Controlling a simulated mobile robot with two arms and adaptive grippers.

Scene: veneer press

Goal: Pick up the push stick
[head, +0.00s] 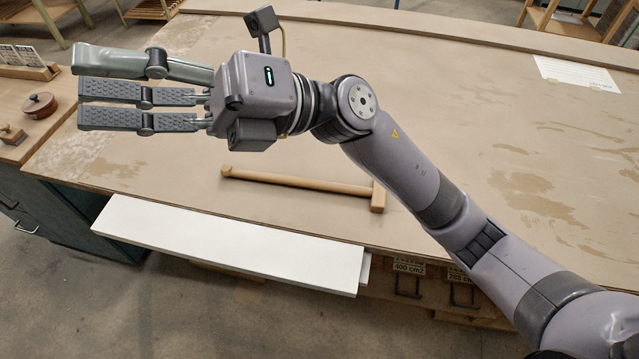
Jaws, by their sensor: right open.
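A light wooden push stick (300,182) lies on the press table near its front edge, in the middle of the head view. It is a thin rod with a small nub at its left end and a wider cross block at its right end. My right gripper (79,80) is open and empty, with its fingers pointing left. It is up and to the left of the stick, apart from it. My right forearm passes close by the block end in the picture. My left gripper is not in view.
The wide tan table (480,110) is mostly bare, with a paper sheet (575,73) at the back right. A white board (230,240) juts from the front edge. A side bench at the left holds a round lidded pot (40,105) and a wooden rack (22,66).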

